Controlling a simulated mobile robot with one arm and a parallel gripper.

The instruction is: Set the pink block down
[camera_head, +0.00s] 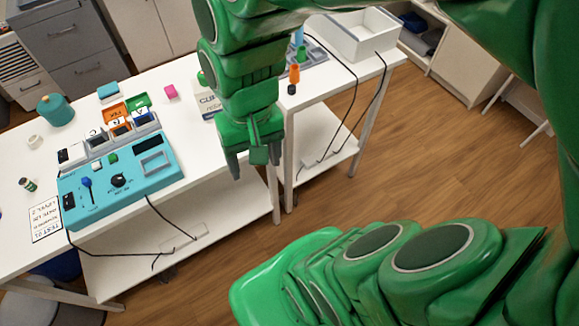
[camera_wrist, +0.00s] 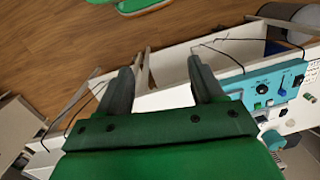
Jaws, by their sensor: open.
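The pink block (camera_head: 171,92) lies on the white table (camera_head: 200,170) toward its back edge, left of a white box with printed letters. In the head view my green gripper (camera_head: 253,165) hangs over the table's right end, apart from the block and nearer the camera. In the wrist view the two grey fingers of my gripper (camera_wrist: 163,95) are spread with nothing between them. The pink block is not visible in the wrist view.
A teal control panel (camera_head: 120,180) with a knob, lever and cables stands on the table; it also shows in the wrist view (camera_wrist: 265,90). Small coloured bins (camera_head: 118,112) sit behind it. A second table holds a white tray (camera_head: 355,38) and an orange-topped bottle (camera_head: 294,75). Wooden floor lies open at right.

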